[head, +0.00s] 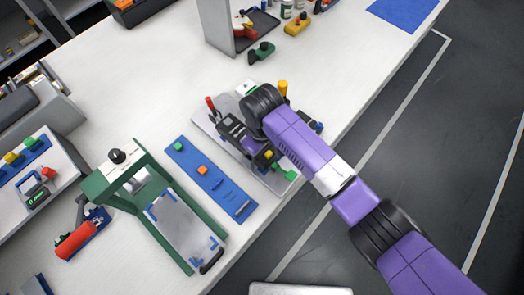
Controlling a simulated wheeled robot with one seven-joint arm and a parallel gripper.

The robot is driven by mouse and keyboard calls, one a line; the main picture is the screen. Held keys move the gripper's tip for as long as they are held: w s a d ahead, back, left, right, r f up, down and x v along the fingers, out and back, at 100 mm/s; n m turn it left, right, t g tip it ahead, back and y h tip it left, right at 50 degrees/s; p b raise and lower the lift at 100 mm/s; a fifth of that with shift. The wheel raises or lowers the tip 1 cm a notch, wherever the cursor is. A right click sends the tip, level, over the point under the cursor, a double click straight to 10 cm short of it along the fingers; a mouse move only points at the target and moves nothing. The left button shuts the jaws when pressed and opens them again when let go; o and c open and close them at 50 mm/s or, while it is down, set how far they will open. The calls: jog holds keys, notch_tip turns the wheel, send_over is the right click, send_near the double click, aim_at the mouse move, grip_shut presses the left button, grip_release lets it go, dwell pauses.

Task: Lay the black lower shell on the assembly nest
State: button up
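My gripper (240,135) is black and hangs at the end of my purple arm over a grey plate (212,128) near the table's front edge. The arm's wrist and the gripper cover most of what lies on this plate. I cannot tell whether the fingers are open or shut, or whether they hold anything. I cannot make out the black lower shell for sure; dark parts under the wrist merge with the gripper. I cannot tell for sure which fixture is the assembly nest.
A blue strip (222,190) with small green and orange blocks lies left of the gripper. Beyond it stands a green press frame (118,183) over a metal plate with blue corners (184,232). A red-handled tool (77,240) lies farther left.

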jog(key=shift+r+b, duration=0.5)
jog(key=shift+r, duration=3.4)
jog(key=shift+w+a, duration=0.1)
